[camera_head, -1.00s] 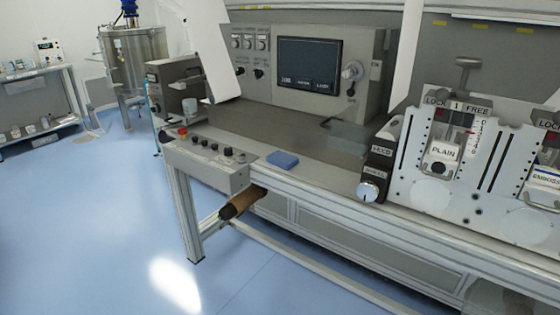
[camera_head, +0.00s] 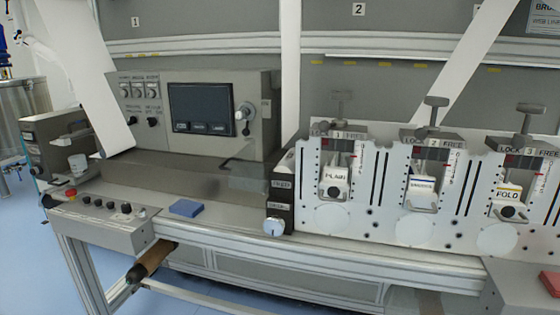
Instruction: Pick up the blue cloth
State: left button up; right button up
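The blue cloth (camera_head: 186,208) is a small, flat, folded-looking blue block. It lies on the grey front ledge of the machine, to the right of the button panel and left of the first white station. Nothing covers it. Neither of my grippers shows in the head view, so nothing is seen near or touching the cloth.
A control box with knobs (camera_head: 98,222) and a red button sits left of the cloth. A dark knob unit (camera_head: 281,195) and white stations (camera_head: 337,190) stand to its right. A brown roller (camera_head: 152,262) juts out below the ledge. A reddish block (camera_head: 550,283) lies at far right.

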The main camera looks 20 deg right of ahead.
aim_at(188, 208)
jog(key=i+j+z, duration=0.1)
jog(key=i+j, duration=0.9)
jog(key=i, duration=0.05)
